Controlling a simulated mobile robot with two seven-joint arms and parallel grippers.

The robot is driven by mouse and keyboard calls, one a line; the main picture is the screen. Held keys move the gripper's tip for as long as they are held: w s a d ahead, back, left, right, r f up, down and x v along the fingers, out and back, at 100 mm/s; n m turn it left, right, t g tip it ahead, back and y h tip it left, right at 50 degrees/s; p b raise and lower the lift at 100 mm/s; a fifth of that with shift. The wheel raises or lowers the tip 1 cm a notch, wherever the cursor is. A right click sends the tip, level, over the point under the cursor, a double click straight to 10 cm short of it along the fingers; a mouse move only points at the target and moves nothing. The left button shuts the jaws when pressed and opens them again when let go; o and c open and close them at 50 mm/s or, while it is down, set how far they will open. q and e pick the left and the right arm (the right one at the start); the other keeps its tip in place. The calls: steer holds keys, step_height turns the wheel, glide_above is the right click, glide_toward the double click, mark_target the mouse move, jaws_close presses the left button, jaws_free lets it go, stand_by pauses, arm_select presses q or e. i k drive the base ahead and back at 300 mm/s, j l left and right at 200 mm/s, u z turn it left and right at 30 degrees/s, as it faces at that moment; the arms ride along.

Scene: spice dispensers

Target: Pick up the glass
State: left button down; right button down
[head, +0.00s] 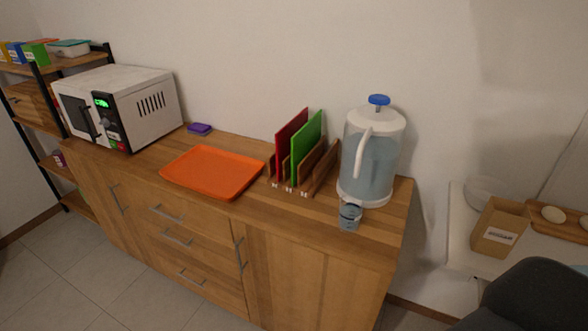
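A small, bluish see-through glass (350,215) stands upright near the front edge of the wooden cabinet top, at the cabinet's right part. It is just in front of a large clear water dispenser (378,165) with a white lid, a white handle and a blue knob. I cannot tell whether the glass touches the dispenser's base. Neither of my grippers is in the head view.
An orange tray (212,171) lies mid-cabinet; a rack with red and green boards (305,148) stands between it and the dispenser. A microwave (148,105) is at the left. A cardboard box (498,229) stands on a white table at the right, behind a dark rounded shape.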

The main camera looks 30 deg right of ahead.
mark_target(351, 205)
steer(key=z, duration=1.25)
